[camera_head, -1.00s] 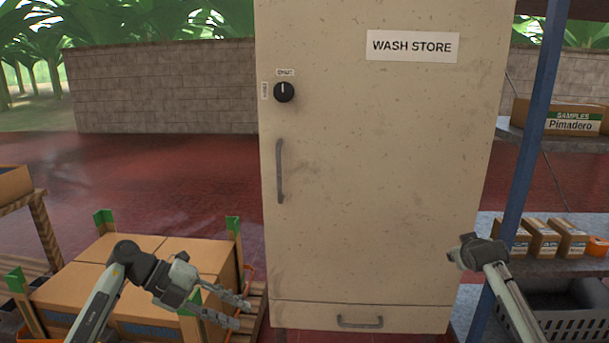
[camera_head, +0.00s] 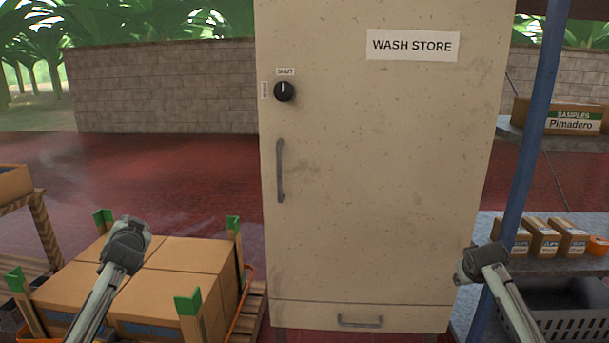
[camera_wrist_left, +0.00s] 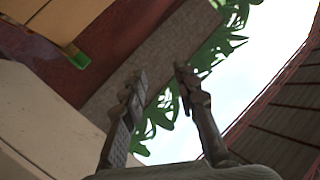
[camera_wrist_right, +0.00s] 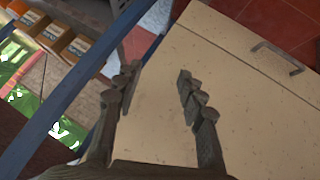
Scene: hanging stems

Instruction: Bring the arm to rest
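In the head view my left arm reaches in from the lower left, over the cardboard boxes, and its gripper fingers are hidden behind the wrist. In the left wrist view the left gripper (camera_wrist_left: 160,85) is open and empty, with its two fingers apart against wall, trees and sky. My right arm comes in at the lower right of the head view, in front of the cabinet's right edge, its fingers hidden there. In the right wrist view the right gripper (camera_wrist_right: 158,82) is open and empty, with the cabinet face behind it.
The beige wash store cabinet (camera_head: 380,180) stands shut in the middle, with a knob (camera_head: 284,91) and door handle (camera_head: 280,170). Cardboard boxes (camera_head: 190,255) sit on a pallet at left. A blue shelf post (camera_head: 530,150) and a grey crate (camera_head: 570,310) are at right.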

